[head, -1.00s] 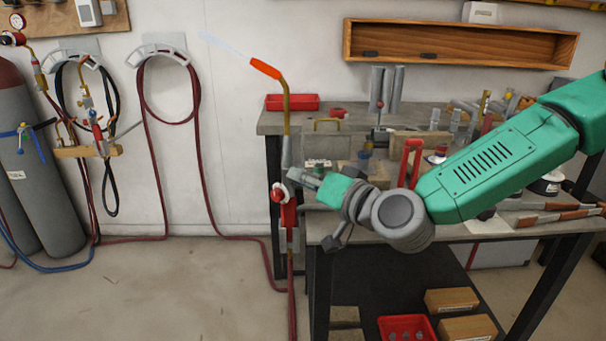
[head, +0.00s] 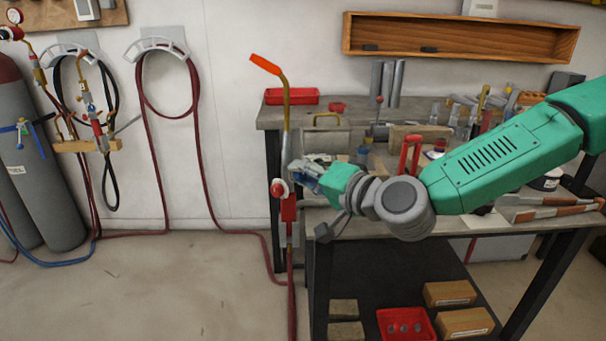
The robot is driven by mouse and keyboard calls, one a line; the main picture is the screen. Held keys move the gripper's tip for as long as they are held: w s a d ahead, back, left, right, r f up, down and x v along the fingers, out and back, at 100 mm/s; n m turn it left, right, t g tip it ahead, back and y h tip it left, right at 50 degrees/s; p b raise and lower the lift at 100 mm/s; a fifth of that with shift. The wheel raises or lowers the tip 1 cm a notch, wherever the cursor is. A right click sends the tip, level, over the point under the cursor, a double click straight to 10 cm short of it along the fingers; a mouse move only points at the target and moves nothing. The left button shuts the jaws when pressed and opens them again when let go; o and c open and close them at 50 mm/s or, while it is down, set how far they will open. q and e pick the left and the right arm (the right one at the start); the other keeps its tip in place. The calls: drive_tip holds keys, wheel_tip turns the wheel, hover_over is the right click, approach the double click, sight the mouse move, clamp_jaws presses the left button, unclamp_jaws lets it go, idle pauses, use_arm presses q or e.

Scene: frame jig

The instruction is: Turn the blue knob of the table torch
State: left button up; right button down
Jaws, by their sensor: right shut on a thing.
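The table torch stands upright at the bench's left edge, with a red body (head: 289,207), a red knob (head: 277,190) and a thin brass neck (head: 286,105) ending in an orange tip (head: 265,64). No flame shows at the tip. My right gripper (head: 299,173) comes in from the right and is shut at the torch's right side, just above the red body. Its fingers cover the blue knob; only a bluish patch shows between them. My left gripper is out of view.
The bench (head: 370,236) behind and right is crowded with tools, a red tray (head: 291,96) and a red-handled clamp (head: 411,150). Gas cylinders (head: 45,190) and hoses are on the left.

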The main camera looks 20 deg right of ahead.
drive_tip(key=shift+f, duration=0.1)
drive_tip(key=c, duration=1.3)
unclamp_jaws()
drive_tip(key=shift+d, duration=0.1)
drive_tip(key=v, duration=0.7)
drive_tip(key=shift+s+d, duration=0.1)
drive_tip(key=shift+d, duration=0.05)
